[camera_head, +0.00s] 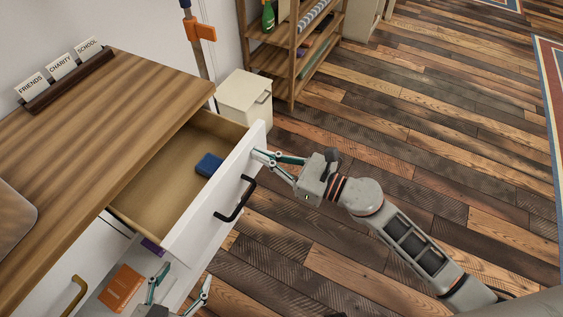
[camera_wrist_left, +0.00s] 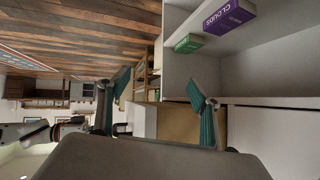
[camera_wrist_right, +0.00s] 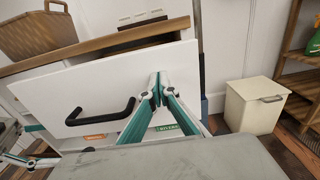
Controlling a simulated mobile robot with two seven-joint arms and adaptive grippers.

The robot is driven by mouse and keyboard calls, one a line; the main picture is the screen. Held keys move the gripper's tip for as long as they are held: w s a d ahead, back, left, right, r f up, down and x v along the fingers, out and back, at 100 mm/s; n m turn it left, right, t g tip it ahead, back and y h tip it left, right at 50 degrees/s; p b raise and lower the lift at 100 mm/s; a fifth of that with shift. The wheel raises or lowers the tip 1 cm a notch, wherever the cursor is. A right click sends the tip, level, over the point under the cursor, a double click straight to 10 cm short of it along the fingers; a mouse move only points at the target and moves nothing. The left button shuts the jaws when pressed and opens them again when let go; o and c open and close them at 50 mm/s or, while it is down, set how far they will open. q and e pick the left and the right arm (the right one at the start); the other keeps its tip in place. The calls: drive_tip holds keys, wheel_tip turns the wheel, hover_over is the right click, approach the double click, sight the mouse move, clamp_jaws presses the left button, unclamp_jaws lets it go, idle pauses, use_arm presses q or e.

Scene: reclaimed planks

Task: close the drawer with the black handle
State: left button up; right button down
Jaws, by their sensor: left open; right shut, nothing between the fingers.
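The drawer (camera_head: 189,233) with the black handle (camera_head: 236,200) is pulled out of the wooden-topped cabinet. A blue item (camera_head: 209,165) lies inside it. In the right wrist view the drawer's white front (camera_wrist_right: 95,78) and its black handle (camera_wrist_right: 103,116) fill the left. My right gripper (camera_head: 256,156) is shut and empty, its fingertips at the front's far end, beyond the handle; I cannot tell if they touch. They also show in the right wrist view (camera_wrist_right: 158,82). My left gripper (camera_head: 182,282) is open and empty, low beside the cabinet, below the drawer.
An orange book (camera_head: 121,288) lies in a pale compartment below the drawer. A brass handle (camera_head: 75,296) is on the cabinet's nearer front. A cream bin (camera_head: 243,97) and a wooden shelf (camera_head: 291,60) stand beyond the drawer. The plank floor right of the drawer is mostly clear.

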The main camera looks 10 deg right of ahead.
drive_tip(key=b+x, duration=0.1)
drive_tip(key=x, duration=1.5)
drive_tip(key=shift+w+a+f, duration=0.15)
drive_tip(key=shift+a+f, duration=0.05)
drive_tip(key=shift+a, duration=0.05)
drive_tip(key=shift+w+a, duration=0.3)
drive_tip(key=shift+a, duration=0.05)
use_arm(q)
drive_tip(key=shift+w+d+r, duration=0.15)
drive_tip(key=shift+w+d, duration=0.1)
drive_tip(key=shift+w, duration=0.1)
use_arm(e)
drive_tip(key=shift+r, duration=0.2)
